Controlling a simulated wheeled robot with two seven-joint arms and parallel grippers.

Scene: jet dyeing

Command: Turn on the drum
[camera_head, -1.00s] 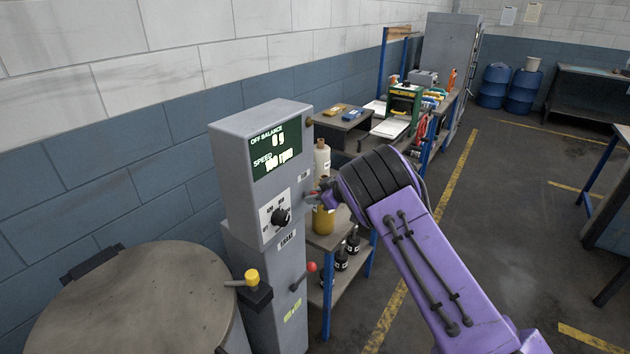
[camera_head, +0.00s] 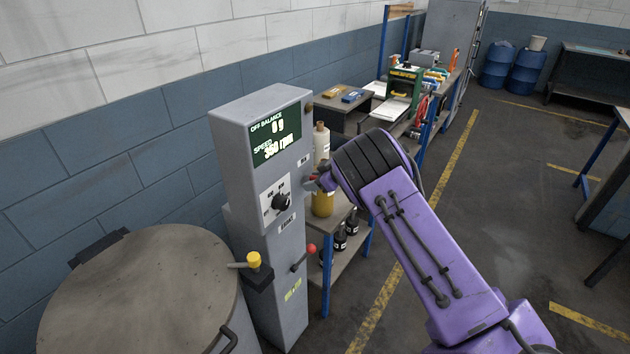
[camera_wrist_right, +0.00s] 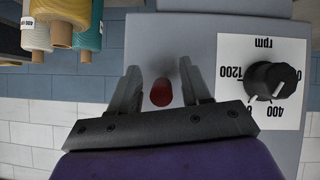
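The drum (camera_head: 135,285) shows as a round grey lid at the lower left. The grey control cabinet (camera_head: 232,125) stands beside it. Its display (camera_head: 276,139) reads "OFF BALANCE 0 g" and what looks like "SPEED 350 rpm". The black rpm knob (camera_head: 281,202) is on the cabinet front; it also shows in the right wrist view (camera_wrist_right: 272,82). My right gripper (camera_head: 318,182) is at the cabinet's right side, partly hidden by my wrist. In the right wrist view its fingers (camera_wrist_right: 163,88) are apart, with a red button (camera_wrist_right: 160,94) between them. My left gripper is out of view.
A yellow-knobbed lever (camera_head: 253,260) and a red-knobbed lever (camera_head: 310,249) stick out of the cabinet. A shelf with bottles (camera_head: 339,241) stands behind my right arm. Tables with tools line the wall.

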